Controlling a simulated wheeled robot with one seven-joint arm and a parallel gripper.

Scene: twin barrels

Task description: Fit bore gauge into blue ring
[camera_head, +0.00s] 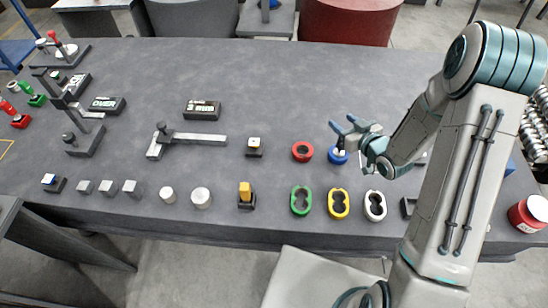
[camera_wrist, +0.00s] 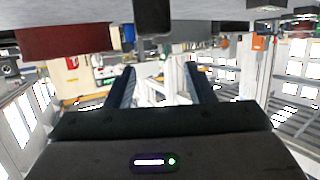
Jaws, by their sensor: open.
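The blue ring (camera_head: 338,157) lies on the grey table right of centre, beside a red ring. A small pale piece (camera_head: 341,149) shows at the ring's opening, partly behind my gripper; it may be the bore gauge, but I cannot tell how deep it sits. My gripper (camera_head: 343,123) is open just above and behind the blue ring, its fingers pointing away to the upper left. In the wrist view the two dark fingers of my gripper (camera_wrist: 161,82) stand wide apart with nothing between them.
A red ring (camera_head: 302,151) lies left of the blue one. A "3 mm" block (camera_head: 202,109) and a long grey bar (camera_head: 187,137) are further left. The table's back middle is clear.

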